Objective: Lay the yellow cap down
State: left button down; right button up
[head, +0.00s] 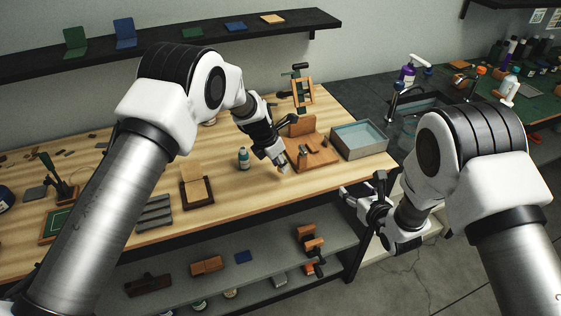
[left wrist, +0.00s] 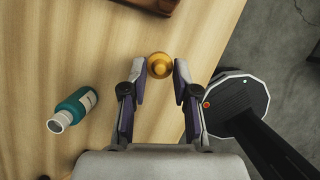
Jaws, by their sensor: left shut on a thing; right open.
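The yellow cap (left wrist: 160,66) is small, round and golden, and sits between the fingertips of my left gripper (left wrist: 159,73) in the left wrist view. The left gripper is shut on it, over the wooden table near its front edge. In the head view my left gripper (head: 283,166) is beside a teal bottle, and the cap cannot be made out there. I cannot tell whether the cap touches the table. My right gripper (head: 361,190) is open and empty, out past the table's front right corner.
A wooden fixture (head: 318,158) and a grey bin (head: 365,152) are to the right. Bare table (head: 235,197) lies in front.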

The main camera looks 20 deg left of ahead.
aim_at(278, 169)
pick_arm(q)
jog(key=shift+f, duration=0.1)
jog(key=shift+d+f, duration=0.1)
jog(key=shift+f, duration=0.05)
jog(key=shift+w+f, duration=0.1)
jog(key=shift+f, duration=0.3)
jog(key=shift+f+b, duration=0.1)
jog(key=shift+b, duration=0.2)
jog(key=shift+f, duration=0.25)
jog(key=shift+f+b, duration=0.55)
jog(key=shift+f, duration=0.45)
jog(key=c, duration=0.8)
grip_release()
